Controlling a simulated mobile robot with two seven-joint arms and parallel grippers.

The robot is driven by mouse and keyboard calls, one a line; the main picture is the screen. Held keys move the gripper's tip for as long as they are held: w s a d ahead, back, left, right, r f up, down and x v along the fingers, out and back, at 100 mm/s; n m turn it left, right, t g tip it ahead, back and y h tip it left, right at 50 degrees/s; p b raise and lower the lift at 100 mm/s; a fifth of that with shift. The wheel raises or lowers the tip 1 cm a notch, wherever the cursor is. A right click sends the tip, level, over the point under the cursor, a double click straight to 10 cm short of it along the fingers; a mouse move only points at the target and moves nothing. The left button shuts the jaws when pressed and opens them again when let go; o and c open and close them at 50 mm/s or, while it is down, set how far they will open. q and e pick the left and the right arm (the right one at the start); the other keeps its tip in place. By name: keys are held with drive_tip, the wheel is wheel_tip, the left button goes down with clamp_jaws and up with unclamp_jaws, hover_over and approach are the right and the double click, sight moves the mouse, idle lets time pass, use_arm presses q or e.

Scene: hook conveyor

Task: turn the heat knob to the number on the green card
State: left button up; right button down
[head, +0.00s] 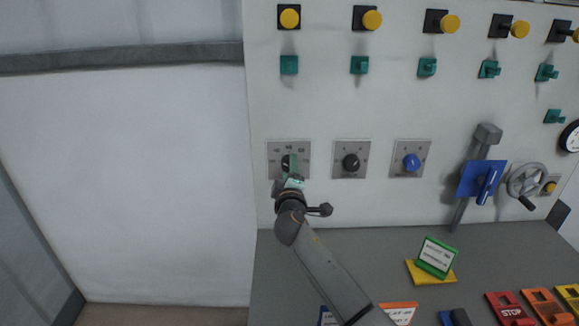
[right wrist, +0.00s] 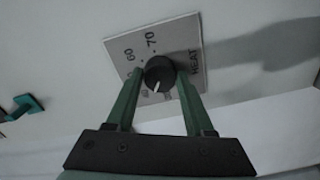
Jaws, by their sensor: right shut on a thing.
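The heat knob (right wrist: 158,73) is black and sits on a square grey plate marked HEAT, with 60, 70 and other numbers, some hidden or blurred. Its white pointer line points down and slightly left in the right wrist view, away from the 60 and 70. In the head view the plate (head: 274,150) is the leftmost of three. My right gripper (right wrist: 159,80) is shut on the heat knob, one green finger on each side. In the head view the gripper (head: 290,165) covers much of the knob.
Another black knob (head: 351,162) and a blue knob (head: 411,162) are to the right. Further right are a blue lever plate (head: 481,178) and a handwheel (head: 527,181). Yellow buttons (head: 289,18) and teal switches line the panel above. Red and orange blocks lie on the desk (head: 385,255).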

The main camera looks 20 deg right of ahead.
drive_tip(key=shift+n+p, duration=1.4)
drive_tip(key=shift+n, duration=2.2)
drive_tip(key=shift+c, duration=1.4)
unclamp_jaws()
drive_tip(key=v, duration=1.2)
drive_tip(key=shift+s, duration=0.25)
drive_tip(key=shift+a, duration=0.1)
